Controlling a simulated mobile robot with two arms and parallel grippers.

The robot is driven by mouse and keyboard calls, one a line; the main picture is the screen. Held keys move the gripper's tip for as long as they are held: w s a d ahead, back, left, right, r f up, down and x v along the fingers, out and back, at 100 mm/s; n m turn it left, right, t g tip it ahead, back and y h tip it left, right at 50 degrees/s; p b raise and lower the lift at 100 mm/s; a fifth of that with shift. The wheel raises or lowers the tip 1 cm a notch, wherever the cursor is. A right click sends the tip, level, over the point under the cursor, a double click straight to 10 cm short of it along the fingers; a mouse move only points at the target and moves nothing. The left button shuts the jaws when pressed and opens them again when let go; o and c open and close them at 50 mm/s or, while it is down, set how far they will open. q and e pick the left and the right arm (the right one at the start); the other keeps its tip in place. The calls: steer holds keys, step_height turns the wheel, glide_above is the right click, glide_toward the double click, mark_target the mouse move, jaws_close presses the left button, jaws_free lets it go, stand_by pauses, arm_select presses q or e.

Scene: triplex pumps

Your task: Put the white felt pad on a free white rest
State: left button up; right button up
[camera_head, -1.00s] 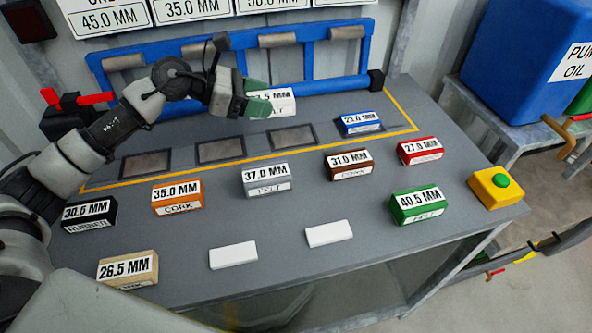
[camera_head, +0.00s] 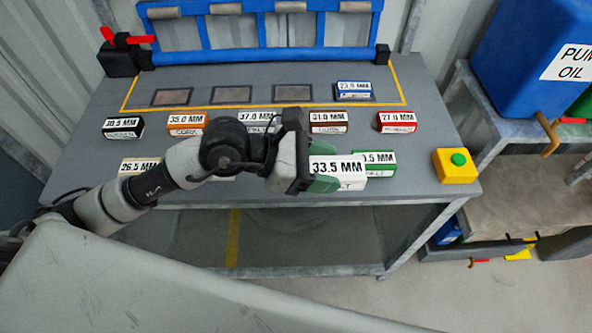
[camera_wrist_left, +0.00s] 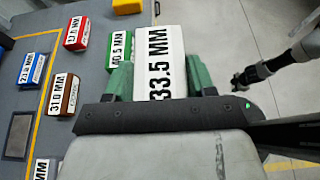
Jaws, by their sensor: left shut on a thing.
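The white felt pad (camera_head: 338,170), labelled 33.5 MM, is held in my left gripper (camera_head: 326,178). It overlaps the green 40.5 MM pad in the head view. In the left wrist view the white pad (camera_wrist_left: 158,62) sits between the green fingertips (camera_wrist_left: 157,75), with its label upward. The other white rest is hidden behind my gripper and the pad. What appears to be my right gripper (camera_wrist_left: 242,78) shows in the left wrist view, its jaws too small to read.
The green pad (camera_head: 378,163), red pad (camera_head: 397,122), brown pad (camera_head: 328,122), orange pad (camera_head: 187,124), black pad (camera_head: 122,128) and tan pad (camera_head: 137,164) stand on the table. A blue pad (camera_head: 354,90) is on a back rest. A yellow button box (camera_head: 456,166) stands at the right corner.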

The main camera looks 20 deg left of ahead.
arm_select(q)
steer(key=w+a+f, duration=0.2)
steer(key=a, duration=0.1)
steer(key=w+a+f, duration=0.2)
steer(key=a, duration=0.1)
steer(key=w+a+f, duration=0.2)
steer(key=a, duration=0.1)
steer(key=shift+w+f, duration=0.3)
steer(key=shift+w, duration=0.1)
steer(key=shift+w+a+f, duration=0.1)
steer(key=shift+a+f, duration=0.05)
step_height(320, 180, down, 3)
steer(key=shift+f, duration=0.5)
arm_select(e)
steer(key=shift+a+r, duration=0.15)
steer(key=shift+a, duration=0.05)
arm_select(q)
steer(key=shift+f, duration=0.15)
steer(key=o, duration=0.9)
